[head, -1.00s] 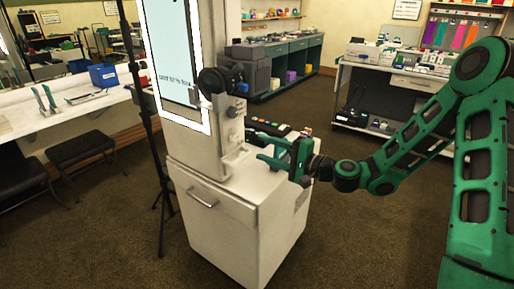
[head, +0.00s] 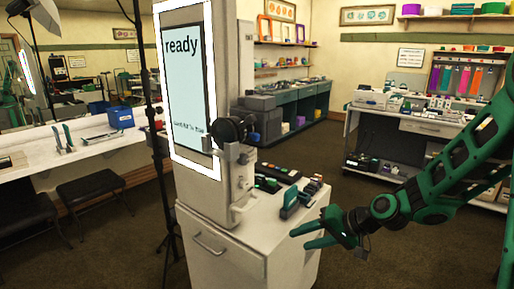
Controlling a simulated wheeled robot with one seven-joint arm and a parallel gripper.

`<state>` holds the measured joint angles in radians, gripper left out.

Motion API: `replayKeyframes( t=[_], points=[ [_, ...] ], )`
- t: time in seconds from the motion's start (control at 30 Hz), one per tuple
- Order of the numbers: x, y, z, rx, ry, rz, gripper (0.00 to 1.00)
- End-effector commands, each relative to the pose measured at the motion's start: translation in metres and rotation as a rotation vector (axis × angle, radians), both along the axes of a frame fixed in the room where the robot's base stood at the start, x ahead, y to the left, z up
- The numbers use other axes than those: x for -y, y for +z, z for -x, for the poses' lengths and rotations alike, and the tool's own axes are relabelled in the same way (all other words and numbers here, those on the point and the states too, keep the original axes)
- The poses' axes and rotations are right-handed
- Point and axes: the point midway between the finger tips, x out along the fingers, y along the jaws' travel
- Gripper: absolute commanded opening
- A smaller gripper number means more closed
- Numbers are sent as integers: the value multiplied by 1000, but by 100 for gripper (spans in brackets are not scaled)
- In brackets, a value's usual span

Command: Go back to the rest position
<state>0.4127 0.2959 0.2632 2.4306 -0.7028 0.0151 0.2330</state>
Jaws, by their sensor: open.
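My gripper (head: 303,236) is green and open, with nothing between its fingers. It hangs at the right edge of a white cabinet (head: 232,262), low in the head view. My green arm reaches in from the right. On the cabinet stands a tall white booth column with a lit screen (head: 190,95) that reads "ready". A dark round camera-like part (head: 226,130) sticks out of the column. A small green and dark object (head: 291,204) lies on the cabinet top beside a dark tray (head: 279,172).
A white counter (head: 95,147) with a blue bin (head: 121,117) and dark stools (head: 95,190) stands at left. A dark stand pole is beside the cabinet. A cluttered workbench (head: 432,126) is at the back right. The floor (head: 345,165) between the cabinet and back benches is clear.

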Motion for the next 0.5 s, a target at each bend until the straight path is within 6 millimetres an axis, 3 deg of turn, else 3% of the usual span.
replayKeyframes(
  t=[0.23, 0.5],
  points=[
    [94, 1, 55, -90, 8, 349, 42],
    [191, 31, 139, -254, -76, 597, 42]
  ],
)
